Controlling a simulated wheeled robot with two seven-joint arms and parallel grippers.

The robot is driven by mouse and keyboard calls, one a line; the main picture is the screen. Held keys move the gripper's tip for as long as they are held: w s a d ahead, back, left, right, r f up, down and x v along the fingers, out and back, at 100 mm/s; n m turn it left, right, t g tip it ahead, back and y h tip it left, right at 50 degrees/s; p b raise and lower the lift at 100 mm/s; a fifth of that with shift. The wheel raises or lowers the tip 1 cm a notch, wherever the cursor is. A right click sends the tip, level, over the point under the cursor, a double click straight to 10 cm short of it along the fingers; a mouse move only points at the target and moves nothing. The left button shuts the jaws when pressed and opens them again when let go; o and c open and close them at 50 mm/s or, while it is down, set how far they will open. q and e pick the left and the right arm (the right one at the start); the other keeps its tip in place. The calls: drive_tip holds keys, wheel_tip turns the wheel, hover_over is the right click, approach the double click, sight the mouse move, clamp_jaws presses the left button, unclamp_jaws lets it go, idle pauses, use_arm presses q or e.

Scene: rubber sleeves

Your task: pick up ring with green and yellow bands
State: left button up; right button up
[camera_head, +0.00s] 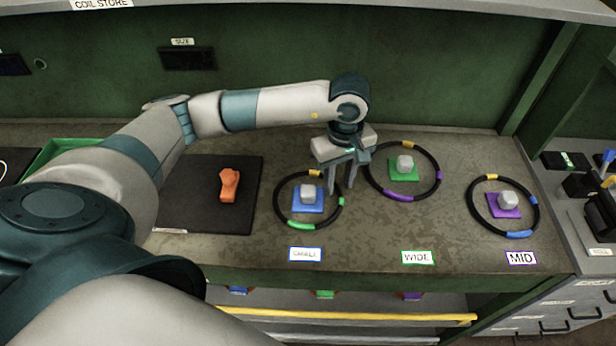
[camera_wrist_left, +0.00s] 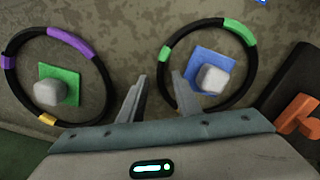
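The ring with green and yellow bands (camera_head: 300,226) lies on the bench around a blue square pad (camera_head: 300,208) with a grey block on it. In the left wrist view the open fingers (camera_wrist_left: 157,76) appear on either side of the ring's near edge. I cannot tell how far above the bench the tips are. My right gripper is out of view.
A purple-and-yellow-banded ring (camera_head: 398,198) lies close on the right around a green pad, labelled WIDE. A blue-and-yellow-banded ring (camera_head: 519,234) is farther right, labelled MID. An orange part (camera_head: 229,185) lies on a dark mat (camera_head: 190,213) to the left.

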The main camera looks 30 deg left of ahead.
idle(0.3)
use_arm(q)
clamp_jaws()
drive_tip(key=shift+r+b, duration=0.8)
drive_tip(key=shift+r, duration=0.05)
drive_tip(key=shift+d+r+b, duration=0.25)
drive_tip(key=shift+r+b, duration=0.5)
drive_tip(key=shift+r, duration=0.4)
drive_tip(key=s+d+r+b, duration=0.3)
drive_tip(key=s+d+r, duration=0.3)
drive_tip(key=d, duration=0.3)
drive_tip(key=shift+s+d+r+b, duration=0.15)
drive_tip(key=shift+s+r+b, duration=0.1)
drive_tip(key=shift+r+b, duration=0.2)
